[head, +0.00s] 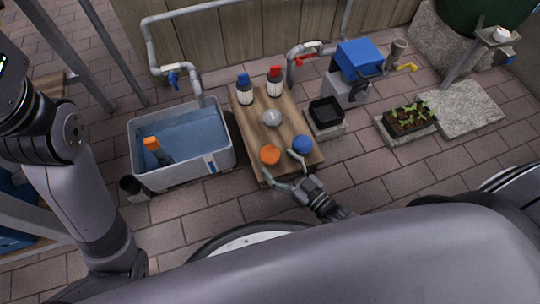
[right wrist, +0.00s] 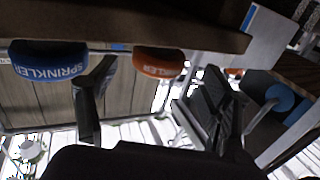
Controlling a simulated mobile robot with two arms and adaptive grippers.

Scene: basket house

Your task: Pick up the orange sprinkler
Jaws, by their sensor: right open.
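The orange sprinkler (head: 270,155) sits near the front edge of the low wooden table (head: 245,125). The blue sprinkler (head: 303,145) sits just right of it. My right gripper (head: 279,164) is open at the table's front edge, with one finger reaching between the two sprinklers and the other toward the orange one's left side. In the right wrist view the orange sprinkler (right wrist: 158,62) shows between my spread fingers (right wrist: 148,80). The blue sprinkler (right wrist: 48,60), lettered SPRINKLER, lies outside the left finger. Contact cannot be told. My left gripper is out of view.
A tub of water (head: 140,180) with an orange-topped object (head: 152,144) stands left of the table. Blue-topped (head: 244,90) and red-topped (head: 274,82) bottles and a grey round item (head: 271,118) are on the table. A black tray (head: 326,111) and a planter (head: 409,118) stand right.

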